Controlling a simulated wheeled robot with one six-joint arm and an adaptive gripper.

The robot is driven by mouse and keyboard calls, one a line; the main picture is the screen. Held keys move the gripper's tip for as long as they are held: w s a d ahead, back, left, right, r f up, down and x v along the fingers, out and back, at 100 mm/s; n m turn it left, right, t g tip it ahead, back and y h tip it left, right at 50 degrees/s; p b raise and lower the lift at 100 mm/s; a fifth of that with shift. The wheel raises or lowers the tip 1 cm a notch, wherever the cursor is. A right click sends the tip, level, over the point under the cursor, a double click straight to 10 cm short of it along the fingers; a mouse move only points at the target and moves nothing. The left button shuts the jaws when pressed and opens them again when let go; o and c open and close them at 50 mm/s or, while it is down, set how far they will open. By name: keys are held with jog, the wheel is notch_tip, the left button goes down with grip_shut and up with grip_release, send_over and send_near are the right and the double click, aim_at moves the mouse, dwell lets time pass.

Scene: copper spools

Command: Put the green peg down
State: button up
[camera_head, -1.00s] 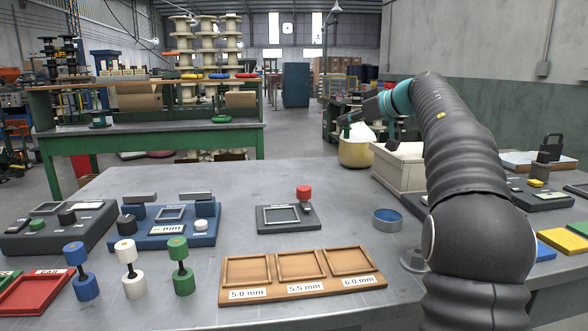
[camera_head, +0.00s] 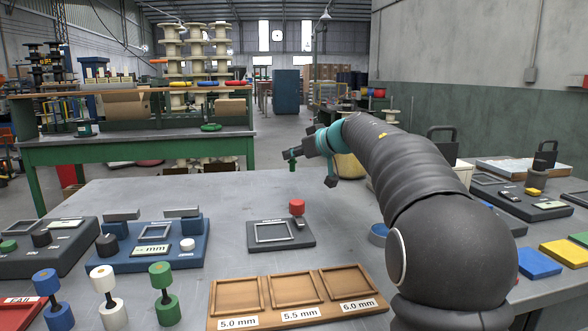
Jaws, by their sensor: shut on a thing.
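My gripper (camera_head: 298,152) is in the air above the far part of the grey table, at the end of my arm reaching in from the right. It is shut on a small green peg (camera_head: 292,161), which hangs below the fingertips, clear of the tabletop. The contact between the jaws and the peg is too small to see in detail. A green-ended spool piece (camera_head: 165,293) stands at the front left, beside a white one (camera_head: 108,298) and a blue one (camera_head: 53,299).
A wooden tray (camera_head: 268,311) with three empty compartments marked 5.0, 5.5 and 6.0 mm lies in front. A blue gauge (camera_head: 150,262) is at left. The far middle of the table (camera_head: 230,195) is bare.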

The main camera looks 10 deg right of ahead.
aim_at(294, 170)
jog(key=shift+f, duration=2)
jog(key=shift+f, duration=0.65)
jog(key=o, duration=0.7)
jog(key=shift+f, duration=0.15)
jog(key=shift+r, duration=0.4)
jog(key=v, duration=1.2)
jog(key=shift+r, duration=0.5)
